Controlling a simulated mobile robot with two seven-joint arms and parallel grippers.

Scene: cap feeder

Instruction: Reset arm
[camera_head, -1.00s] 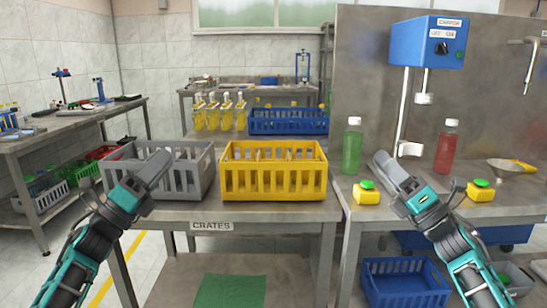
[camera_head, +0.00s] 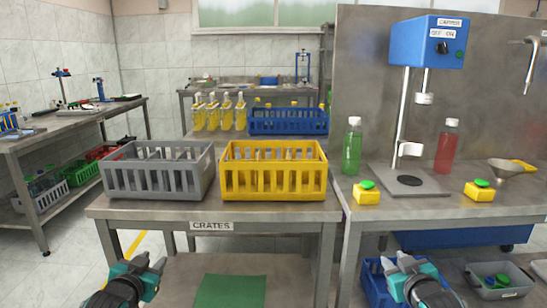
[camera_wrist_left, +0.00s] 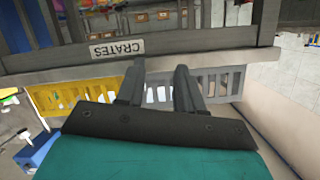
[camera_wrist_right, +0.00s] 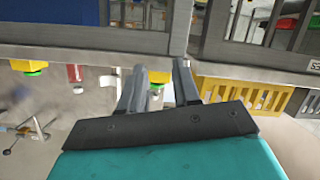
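My left gripper (camera_head: 152,261) is low at the bottom left of the head view, in front of the crates table and below its top. In the left wrist view its two fingers (camera_wrist_left: 158,82) stand apart with nothing between them. My right gripper (camera_head: 398,262) is low at the bottom right, in front of the capper table. In the right wrist view its fingers (camera_wrist_right: 159,84) are also apart and empty. Both grippers are clear of the crates and bottles.
A grey crate (camera_head: 158,182) and a yellow crate (camera_head: 274,189) stand on the crates table (camera_head: 150,211). A blue capper (camera_head: 426,42), a green bottle (camera_head: 352,152), a red bottle (camera_head: 446,151) and two yellow button boxes (camera_head: 367,197) (camera_head: 480,194) are on the right table.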

